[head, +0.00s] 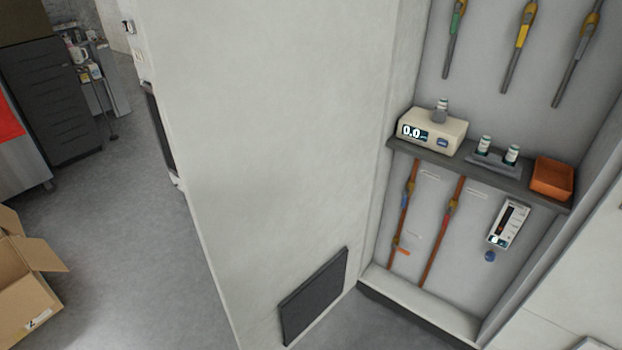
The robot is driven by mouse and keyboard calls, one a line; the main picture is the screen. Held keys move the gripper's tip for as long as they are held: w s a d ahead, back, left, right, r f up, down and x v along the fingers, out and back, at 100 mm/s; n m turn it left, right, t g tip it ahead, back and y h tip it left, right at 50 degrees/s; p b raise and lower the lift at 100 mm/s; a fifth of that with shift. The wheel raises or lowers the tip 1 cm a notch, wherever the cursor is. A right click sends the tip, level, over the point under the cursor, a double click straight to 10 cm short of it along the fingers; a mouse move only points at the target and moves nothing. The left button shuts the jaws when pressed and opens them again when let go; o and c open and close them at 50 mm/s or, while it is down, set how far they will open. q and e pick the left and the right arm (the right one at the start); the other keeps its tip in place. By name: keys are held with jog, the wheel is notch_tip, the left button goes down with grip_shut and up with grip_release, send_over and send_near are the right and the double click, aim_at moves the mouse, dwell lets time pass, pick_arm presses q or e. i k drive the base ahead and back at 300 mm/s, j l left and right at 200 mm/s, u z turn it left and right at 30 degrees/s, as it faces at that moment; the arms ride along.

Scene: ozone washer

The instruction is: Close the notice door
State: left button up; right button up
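No door with a readable notice can be made out. A large pale upright panel (270,130) fills the middle of the head view; I cannot tell whether it is a door or a wall. A dark rectangular plate (315,297) is low on it. To its right is an open recess (430,215) with a shelf, its inside in plain view. Another pale surface (580,290) lies at the lower right, cut by the frame edge. Neither of my grippers is in view.
The grey shelf (405,148) carries a device reading 0.0 (432,131), small vials and an orange tray (552,178). Pipes with coloured valves run above and below it. An open cardboard box (25,290) and dark drawers (50,95) stand left. Grey floor (130,230) between is clear.

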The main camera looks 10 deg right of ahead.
aim_at(271, 111)
jog(key=k+z, duration=0.15)
jog(key=z, duration=0.25)
jog(key=k+z, duration=0.15)
jog(key=z, duration=0.2)
jog(key=k+l+z, duration=0.1)
jog(key=z, duration=0.3)
jog(key=i+j+z, duration=0.1)
jog(key=j+z, duration=0.25)
jog(key=j, duration=0.25)
jog(key=j+z, duration=0.3)
jog(key=j, duration=0.3)
jog(key=j+z, duration=0.35)
jog(key=j, duration=0.3)
